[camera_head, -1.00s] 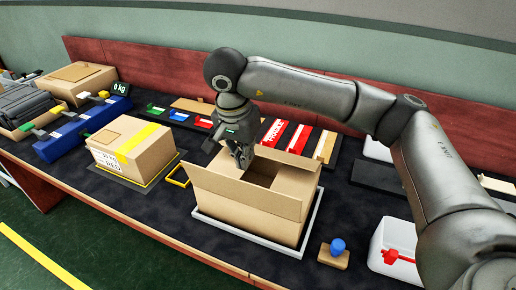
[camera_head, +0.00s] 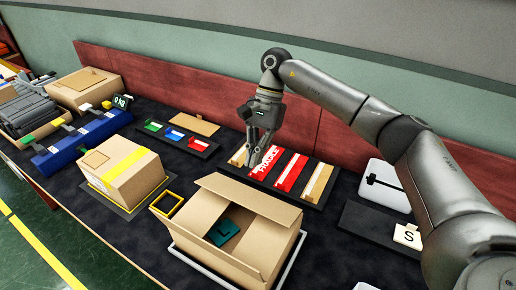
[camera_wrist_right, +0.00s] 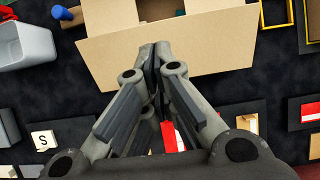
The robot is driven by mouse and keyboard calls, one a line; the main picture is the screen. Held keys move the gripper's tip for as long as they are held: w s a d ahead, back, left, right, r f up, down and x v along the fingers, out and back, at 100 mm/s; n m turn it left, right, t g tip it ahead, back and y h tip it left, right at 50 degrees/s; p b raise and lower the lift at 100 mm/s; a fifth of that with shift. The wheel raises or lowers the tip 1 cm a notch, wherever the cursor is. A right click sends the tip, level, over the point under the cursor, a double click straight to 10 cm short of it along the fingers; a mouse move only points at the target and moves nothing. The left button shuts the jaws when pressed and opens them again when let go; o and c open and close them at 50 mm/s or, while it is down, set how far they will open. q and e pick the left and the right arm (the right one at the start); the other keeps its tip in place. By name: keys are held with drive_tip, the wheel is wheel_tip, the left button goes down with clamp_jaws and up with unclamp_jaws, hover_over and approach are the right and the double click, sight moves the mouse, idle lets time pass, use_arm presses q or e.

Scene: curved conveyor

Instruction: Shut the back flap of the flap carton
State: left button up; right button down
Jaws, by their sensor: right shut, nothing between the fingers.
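The flap carton (camera_head: 212,262) stands open on a white-edged outline near the front of the table. Its back flap (camera_head: 250,203) stands up and leans outward from the back edge; it also shows as a broad tan panel in the right wrist view (camera_wrist_right: 205,55). A teal item (camera_head: 222,232) lies inside the carton. My right gripper (camera_head: 252,162) is shut and empty, behind the carton and above the strip rack. In the right wrist view its fingertips (camera_wrist_right: 155,48) overlap the flap; whether they touch it cannot be told. My left gripper is out of view.
A rack with red and wooden strips (camera_head: 290,172) lies behind the carton. A taped box (camera_head: 124,172) and a small yellow frame (camera_head: 166,203) are to its left. A white bin (camera_head: 385,185) and an S tile (camera_head: 407,236) are to the right.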

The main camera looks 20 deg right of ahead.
sight(245, 201)
drive_tip(key=p+x, duration=0.3)
drive_tip(key=x, duration=0.6)
drive_tip(key=shift+d+f, duration=0.1)
drive_tip(key=shift+s+f, duration=0.15)
drive_tip(key=shift+f, duration=0.3)
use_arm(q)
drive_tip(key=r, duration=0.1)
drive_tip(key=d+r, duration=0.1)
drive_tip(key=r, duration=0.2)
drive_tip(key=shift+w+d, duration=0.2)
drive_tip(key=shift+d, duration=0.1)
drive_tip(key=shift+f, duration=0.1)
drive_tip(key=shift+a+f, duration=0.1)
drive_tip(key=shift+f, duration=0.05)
use_arm(e)
drive_tip(key=shift+a+f, duration=0.2)
